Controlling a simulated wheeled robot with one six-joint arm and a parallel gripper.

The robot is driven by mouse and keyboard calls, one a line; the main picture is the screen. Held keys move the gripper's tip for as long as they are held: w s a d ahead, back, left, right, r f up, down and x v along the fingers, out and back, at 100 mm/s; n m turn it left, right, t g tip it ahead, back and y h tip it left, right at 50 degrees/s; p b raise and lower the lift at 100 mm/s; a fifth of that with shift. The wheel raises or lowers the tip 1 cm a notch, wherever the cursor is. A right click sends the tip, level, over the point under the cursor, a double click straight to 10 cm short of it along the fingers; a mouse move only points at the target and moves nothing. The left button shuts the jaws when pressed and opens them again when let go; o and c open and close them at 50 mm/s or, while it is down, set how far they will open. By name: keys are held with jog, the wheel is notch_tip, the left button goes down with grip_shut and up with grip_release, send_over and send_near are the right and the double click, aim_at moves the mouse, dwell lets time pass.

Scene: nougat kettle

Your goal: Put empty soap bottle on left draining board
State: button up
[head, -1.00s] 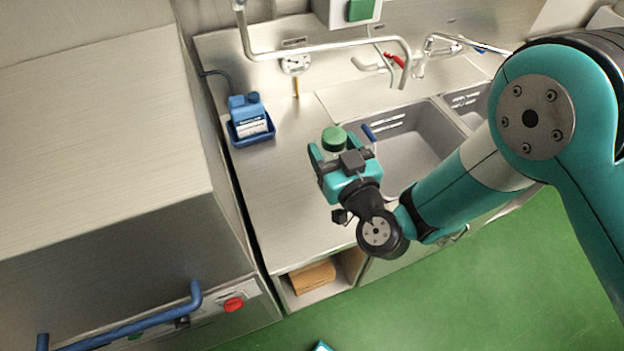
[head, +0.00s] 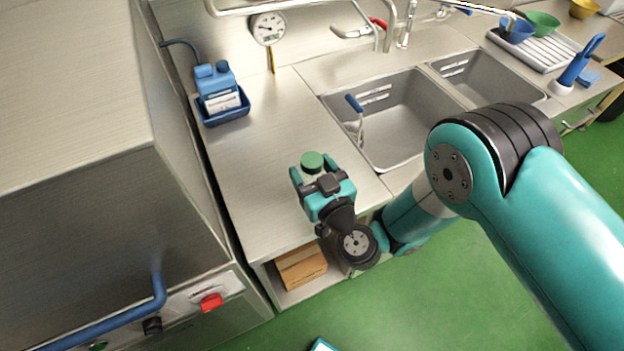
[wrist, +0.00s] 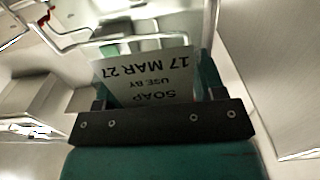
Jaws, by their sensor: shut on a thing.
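The soap bottle has a green cap (head: 312,162) and a white label (wrist: 150,78) reading SOAP, USE BY 17 MAR 27. My gripper (head: 314,174) is shut on the bottle, with a finger on each side of it. In the head view the gripper and bottle are over the front right part of the left draining board (head: 250,165), left of the sink. The gripper hides most of the bottle there. I cannot tell whether its base touches the board.
A blue container (head: 217,92) stands in a blue tray (head: 226,116) at the board's back left. A sink basin (head: 415,115) with a blue-handled tool (head: 355,104) is to the right. A tall steel unit (head: 80,130) borders the left. The board's middle is clear.

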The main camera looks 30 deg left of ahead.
jog(key=shift+f, duration=0.85)
jog(key=shift+r, duration=0.2)
jog(key=shift+f, duration=0.15)
jog(key=o, duration=0.6)
jog(key=shift+b, duration=0.3)
jog(key=shift+c, duration=0.2)
jog(key=o, duration=0.4)
jog(key=shift+o, duration=0.2)
jog(key=shift+r+p, duration=0.2)
jog(key=shift+p, duration=0.15)
